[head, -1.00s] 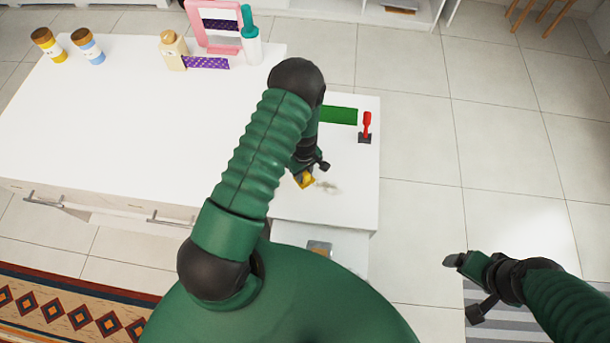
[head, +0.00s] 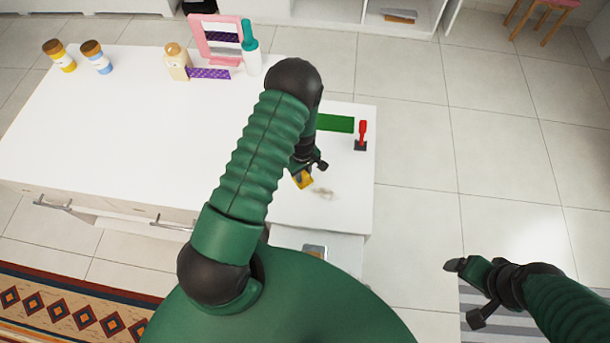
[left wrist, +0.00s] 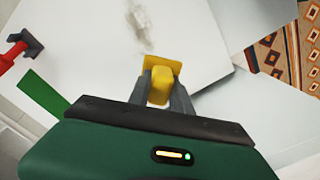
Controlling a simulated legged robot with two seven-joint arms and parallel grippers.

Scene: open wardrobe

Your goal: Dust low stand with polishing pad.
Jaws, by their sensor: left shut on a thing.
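The low stand (head: 345,215) is a white block beside the longer white cabinet. A greyish dust smudge (head: 323,193) marks its top; the smudge also shows in the left wrist view (left wrist: 138,28). My left gripper (head: 300,174) is shut on the yellow polishing pad (head: 303,180), just left of the smudge. In the left wrist view the pad (left wrist: 162,68) sits between the two grey fingers, close to the smudge; I cannot tell whether it touches the top. My right gripper (head: 462,270) is off to the right over the floor; its jaw state is unclear.
A red-handled tool (head: 362,135) and a green strip (head: 336,123) lie at the stand's back. Bottles, jars and a pink frame (head: 217,37) stand on the white cabinet (head: 110,130). Tiled floor (head: 420,150) is clear to the right.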

